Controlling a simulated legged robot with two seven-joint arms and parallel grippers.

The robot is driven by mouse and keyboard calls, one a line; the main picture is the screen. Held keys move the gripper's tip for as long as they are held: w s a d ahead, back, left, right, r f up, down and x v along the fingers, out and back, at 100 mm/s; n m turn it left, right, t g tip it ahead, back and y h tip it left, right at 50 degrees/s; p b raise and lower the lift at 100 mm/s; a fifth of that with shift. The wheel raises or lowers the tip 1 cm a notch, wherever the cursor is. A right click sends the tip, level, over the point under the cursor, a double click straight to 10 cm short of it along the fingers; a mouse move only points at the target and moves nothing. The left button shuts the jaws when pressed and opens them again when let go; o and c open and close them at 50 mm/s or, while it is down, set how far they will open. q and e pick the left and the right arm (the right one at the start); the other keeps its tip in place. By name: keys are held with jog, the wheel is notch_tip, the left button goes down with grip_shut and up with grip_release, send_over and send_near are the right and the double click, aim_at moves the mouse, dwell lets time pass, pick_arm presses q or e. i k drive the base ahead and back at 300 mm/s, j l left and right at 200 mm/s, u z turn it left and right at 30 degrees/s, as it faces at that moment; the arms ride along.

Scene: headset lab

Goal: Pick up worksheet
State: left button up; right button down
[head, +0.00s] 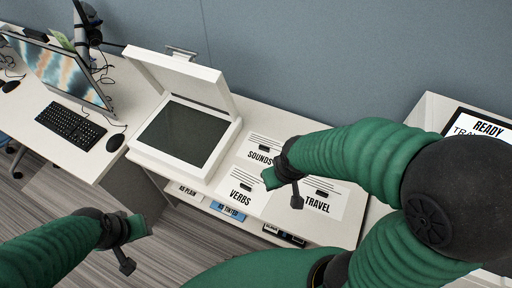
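Three white worksheets lie on the table beside the scanner: one marked SOUNDS (257,146), one marked VERBS (239,191) and one marked TRAVEL (326,206). My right gripper (284,190) is open, with its fingertips apart, above the place where the sheets meet. It hides part of the SOUNDS and TRAVEL sheets. I see nothing between its fingers, and I cannot tell whether it touches paper. My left gripper (133,247) is open and empty, over the floor in front of the table, at the lower left.
A scanner (181,137) with its lid raised stands left of the sheets. Labelled slots, one reading AS TINTED (228,211), line the table's front. A desk at left holds a monitor (62,72), keyboard (71,126) and mouse (115,142). A READY screen (480,125) is at right.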

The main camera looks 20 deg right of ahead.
aim_at(257, 148)
jog(key=i+j+z, duration=0.1)
jog(key=i+j, duration=0.15)
jog(key=i, duration=0.2)
jog(key=i+j+z, duration=0.1)
jog(key=i+j, duration=0.2)
jog(key=i, duration=0.15)
